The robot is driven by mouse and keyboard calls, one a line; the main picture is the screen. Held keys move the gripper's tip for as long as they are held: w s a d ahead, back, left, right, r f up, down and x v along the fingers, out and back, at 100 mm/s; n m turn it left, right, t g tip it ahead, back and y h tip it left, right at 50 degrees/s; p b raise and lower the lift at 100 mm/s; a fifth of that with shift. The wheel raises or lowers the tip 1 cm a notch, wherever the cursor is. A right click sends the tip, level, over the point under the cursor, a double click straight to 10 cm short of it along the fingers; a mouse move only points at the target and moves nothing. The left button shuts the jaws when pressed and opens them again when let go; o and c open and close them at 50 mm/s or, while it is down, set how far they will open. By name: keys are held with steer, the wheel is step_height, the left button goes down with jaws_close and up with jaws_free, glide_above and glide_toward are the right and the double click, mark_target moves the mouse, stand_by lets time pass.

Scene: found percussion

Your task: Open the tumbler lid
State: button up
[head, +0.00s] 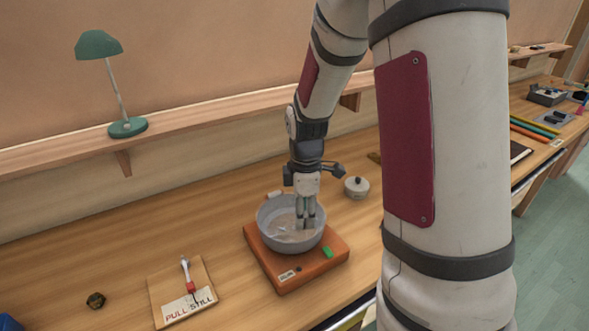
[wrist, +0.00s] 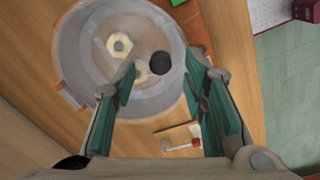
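The tumbler (head: 262,228) is a grey round bowl on an orange-brown base, and it also shows in the wrist view (wrist: 68,50). Its inside looks pale and streaked; I cannot tell whether a clear lid covers it. A small orange-red part (head: 273,195) sits at its far left rim. A round black piece (wrist: 160,62), perhaps a knob, and a brass hex ring (wrist: 119,45) show within the rim. My gripper (head: 307,223) points down over the right part of the bowl. In the wrist view its green-padded fingers (wrist: 160,66) are apart, with the black piece between the tips, no contact visible.
A green switch (head: 327,252) is on the base. A small pale pot with a dark knob (head: 356,188) stands behind right. The bench between is clear.

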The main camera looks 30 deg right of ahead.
step_height(320, 180, up, 12)
steer(key=s+a+r+m+t, duration=0.3)
steer(key=s+a+r+m, duration=0.4)
steer(key=s+a+r, duration=0.1)
steer(key=shift+s+r, duration=0.4)
steer(key=shift+s, duration=0.5)
steer(key=shift+a, duration=0.1)
steer(key=w+d+f+n+g, duration=0.3)
steer(key=w+d+f, duration=0.5)
steer(key=w+f, duration=0.15)
step_height(320, 180, down, 13)
steer(key=shift+w+d+f+p, duration=0.1)
steer(key=shift+w+d+p, duration=0.05)
steer(key=shift+p, duration=1.1)
jaws_close()
